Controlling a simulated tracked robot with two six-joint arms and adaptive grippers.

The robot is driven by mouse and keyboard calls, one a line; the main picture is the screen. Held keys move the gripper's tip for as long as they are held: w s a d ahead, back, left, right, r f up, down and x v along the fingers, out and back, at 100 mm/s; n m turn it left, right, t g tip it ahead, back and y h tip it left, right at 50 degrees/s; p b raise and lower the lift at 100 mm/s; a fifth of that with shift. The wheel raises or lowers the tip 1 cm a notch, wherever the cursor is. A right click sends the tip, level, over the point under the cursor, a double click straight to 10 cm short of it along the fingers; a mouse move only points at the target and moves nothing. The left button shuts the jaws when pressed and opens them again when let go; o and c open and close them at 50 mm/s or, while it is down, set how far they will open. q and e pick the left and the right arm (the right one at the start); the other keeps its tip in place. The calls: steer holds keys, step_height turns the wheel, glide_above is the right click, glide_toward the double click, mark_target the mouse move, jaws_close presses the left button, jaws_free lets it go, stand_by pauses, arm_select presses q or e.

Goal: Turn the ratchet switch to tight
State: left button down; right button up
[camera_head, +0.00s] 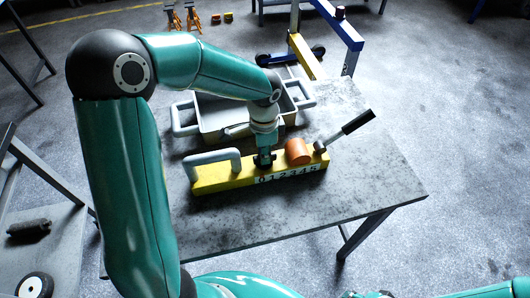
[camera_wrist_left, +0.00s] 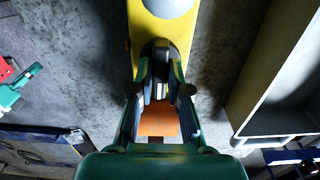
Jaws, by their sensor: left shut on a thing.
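A yellow jack body (camera_head: 212,177) with a row of white-panel digits lies along the table. It carries a grey loop handle (camera_head: 190,163) at its left end, an orange cylinder (camera_head: 298,151) and a black-gripped lever (camera_head: 357,122) at its right end. My left gripper (camera_head: 265,160) comes down onto the top of the body, just left of the orange cylinder. In the left wrist view my left gripper (camera_wrist_left: 161,88) is shut on a small metallic switch between its fingers. The fingers largely hide the switch, so its setting cannot be read. The right gripper is not clearly seen.
A grey tray (camera_head: 185,119) stands behind the jack on the grey table (camera_head: 385,180). A blue and yellow frame (camera_head: 345,35) stands behind the table. A side shelf at left holds a wheel (camera_head: 35,286). The table's front right is clear.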

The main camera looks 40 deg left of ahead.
stand_by(0.5)
arm_select(q)
steer(key=c, duration=1.1)
jaws_free()
steer(key=shift+r, duration=0.1)
step_height(320, 180, up, 12)
steer(key=shift+f, duration=0.1)
